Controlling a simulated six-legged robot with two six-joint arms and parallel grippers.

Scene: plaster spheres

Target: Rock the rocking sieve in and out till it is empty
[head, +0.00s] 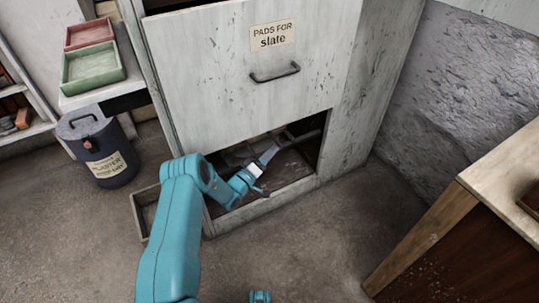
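My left arm reaches into the low opening of a pale cabinet, under the panel labelled "PADS FOR slate". My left gripper (267,156) is inside that opening, beside a dark bar (305,138) and a dark frame. These may be parts of the rocking sieve, but shadow and the panel above hide most of them. I cannot tell whether the fingers are closed on the bar, or whether the sieve holds anything.
The labelled panel (225,85) with its handle hangs over the opening. A shallow tray (143,215) lies on the floor at left. A dark lidded plaster bin (100,155) stands farther left, below green (93,68) and red trays. A wooden bench (470,230) is at right. Floor in front is clear.

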